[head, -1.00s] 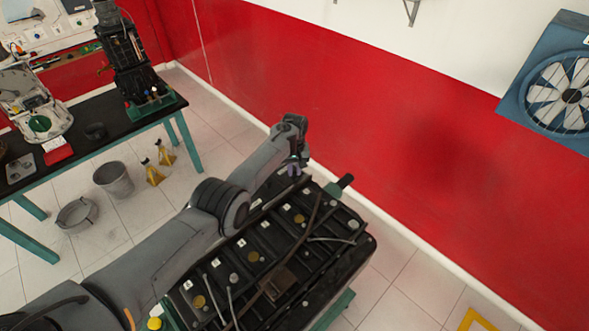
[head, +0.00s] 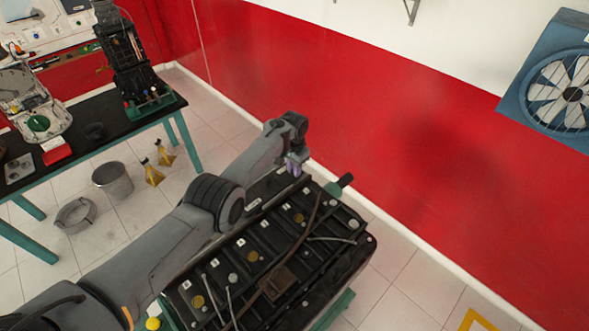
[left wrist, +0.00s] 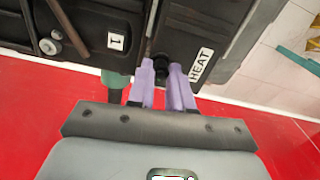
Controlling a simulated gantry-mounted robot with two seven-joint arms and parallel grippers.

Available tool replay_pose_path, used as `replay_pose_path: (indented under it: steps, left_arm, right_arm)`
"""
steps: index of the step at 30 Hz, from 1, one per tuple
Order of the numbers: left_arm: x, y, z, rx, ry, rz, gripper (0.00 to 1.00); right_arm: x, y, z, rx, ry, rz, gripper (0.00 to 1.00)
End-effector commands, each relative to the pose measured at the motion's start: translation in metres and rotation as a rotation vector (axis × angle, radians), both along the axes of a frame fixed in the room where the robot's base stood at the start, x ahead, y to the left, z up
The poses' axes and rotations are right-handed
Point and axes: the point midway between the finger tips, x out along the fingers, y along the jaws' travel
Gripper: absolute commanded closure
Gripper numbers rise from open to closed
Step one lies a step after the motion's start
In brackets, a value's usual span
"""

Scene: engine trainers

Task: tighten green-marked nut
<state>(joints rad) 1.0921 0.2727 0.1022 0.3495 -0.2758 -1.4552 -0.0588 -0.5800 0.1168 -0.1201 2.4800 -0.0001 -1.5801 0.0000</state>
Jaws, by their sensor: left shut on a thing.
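The black engine (head: 255,255) lies on its teal stand, with its numbered row of covers facing up. My left gripper (head: 294,168) is at the engine's far end. In the left wrist view, the purple fingers of my left gripper (left wrist: 163,72) are close together around a small dark piece (left wrist: 161,75) at the engine's edge. This piece sits between the "1" label (left wrist: 116,41) and the "HEAT" label (left wrist: 201,65). It is mostly hidden by the fingertips, and I see no green mark on it. My right gripper is not in view.
A teal-and-black part (head: 338,186) sticks out beside the gripper at the engine's end. A red and white wall (head: 400,140) stands close behind. A black-topped bench (head: 95,135) and a bucket (head: 113,180) are at the left.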

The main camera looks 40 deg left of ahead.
Motion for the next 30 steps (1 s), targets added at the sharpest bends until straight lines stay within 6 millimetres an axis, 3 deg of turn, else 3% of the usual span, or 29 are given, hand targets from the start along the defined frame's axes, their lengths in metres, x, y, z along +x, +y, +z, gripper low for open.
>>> replay_pose_path:
  steps: [20, 21, 25, 30]
  left_arm:
    - [-0.0004, 0.0045, 0.0006, 0.004, -0.002, -0.061, 1.00]
    - [-0.0004, 0.0046, 0.0006, 0.004, -0.002, -0.060, 0.77]
    - [-0.0004, 0.0039, 0.0006, 0.003, -0.001, -0.061, 0.57]
    - [-0.0002, 0.0021, 0.0004, 0.002, -0.001, -0.064, 0.54]
  right_arm:
    - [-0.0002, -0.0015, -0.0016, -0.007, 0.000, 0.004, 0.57]
    - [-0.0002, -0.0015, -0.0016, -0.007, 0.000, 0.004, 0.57]
    - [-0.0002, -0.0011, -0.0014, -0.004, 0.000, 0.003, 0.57]
    - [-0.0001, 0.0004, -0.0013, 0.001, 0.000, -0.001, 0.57]
